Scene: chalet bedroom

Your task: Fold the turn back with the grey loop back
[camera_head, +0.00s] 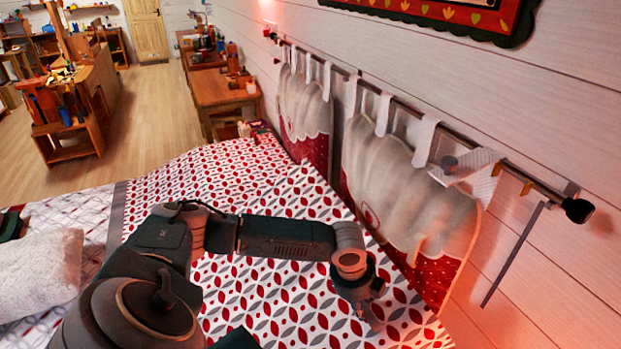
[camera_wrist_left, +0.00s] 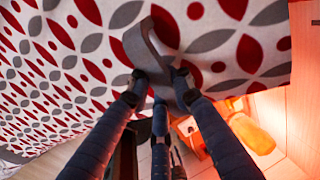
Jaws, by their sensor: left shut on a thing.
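The turn back is cloth with a red, grey and white leaf pattern (camera_head: 270,285), spread over the bed in the head view. It fills the upper part of the left wrist view (camera_wrist_left: 90,45). The grey loop (camera_wrist_left: 146,42) hangs at its edge in the left wrist view. My left gripper (camera_wrist_left: 160,80) is shut on the loop, its fingers around the lower part. In the head view the left gripper (camera_head: 370,312) is low over the patterned cloth, near the wall side; the loop cannot be made out there. My right gripper is not in view.
Pale headboard cushions with red lower parts (camera_head: 395,190) hang from a dark rail (camera_head: 400,105) along the plank wall. A light pillow (camera_head: 45,275) lies at the left. A wooden bench (camera_head: 222,92) stands beyond the bed. Wooden floor (camera_head: 150,115) is clear at upper left.

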